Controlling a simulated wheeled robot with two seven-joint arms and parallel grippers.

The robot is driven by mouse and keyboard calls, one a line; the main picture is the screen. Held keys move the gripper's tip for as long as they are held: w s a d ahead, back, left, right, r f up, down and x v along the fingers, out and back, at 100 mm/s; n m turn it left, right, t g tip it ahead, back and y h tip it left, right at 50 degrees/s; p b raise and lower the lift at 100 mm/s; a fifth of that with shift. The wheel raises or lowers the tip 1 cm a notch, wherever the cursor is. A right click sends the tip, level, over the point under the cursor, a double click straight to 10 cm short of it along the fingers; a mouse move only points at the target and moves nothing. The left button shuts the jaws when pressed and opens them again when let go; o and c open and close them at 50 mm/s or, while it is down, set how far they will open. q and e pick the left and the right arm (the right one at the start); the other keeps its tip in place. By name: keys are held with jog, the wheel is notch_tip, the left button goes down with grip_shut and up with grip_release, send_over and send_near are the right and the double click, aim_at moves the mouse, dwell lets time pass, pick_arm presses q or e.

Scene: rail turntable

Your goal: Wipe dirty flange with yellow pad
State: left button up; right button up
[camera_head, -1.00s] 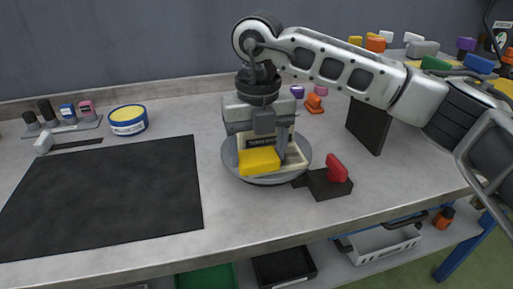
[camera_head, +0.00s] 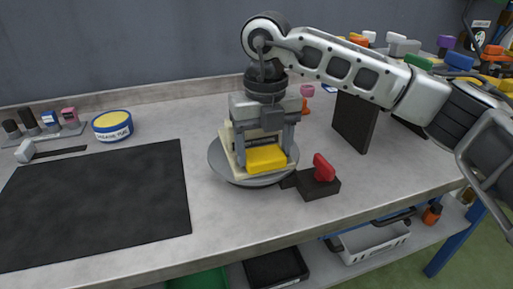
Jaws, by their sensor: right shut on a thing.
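My right gripper (camera_head: 266,148) reaches down from above, shut on the yellow pad (camera_head: 266,159). The pad is low, at the front right of a cream-coloured piece (camera_head: 228,148) on the round grey turntable (camera_head: 223,168). The cream piece shows mostly left of the gripper; the gripper and pad hide much of it. Whether the pad touches its face, and any dirt on a flange, I cannot tell. A black base with a red handle (camera_head: 323,167) sits at the turntable's right front. My left gripper is not in view.
A black mat (camera_head: 95,205) covers the left of the bench. A blue tin with a yellow top (camera_head: 113,125) and a small rack of bottles (camera_head: 55,134) stand behind it. A dark upright panel (camera_head: 355,122) stands to the right. Bare bench lies at the front right.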

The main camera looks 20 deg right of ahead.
jog(key=shift+d, duration=0.15)
jog(key=shift+d+r, duration=0.1)
jog(key=shift+d, duration=0.75)
jog(key=shift+w+d, duration=0.1)
jog(key=shift+d, duration=0.05)
jog(key=shift+d, duration=0.9)
jog(key=shift+a, duration=0.1)
jog(key=shift+a+f, duration=0.25)
jog(key=shift+a, duration=0.7)
jog(key=shift+a, duration=0.15)
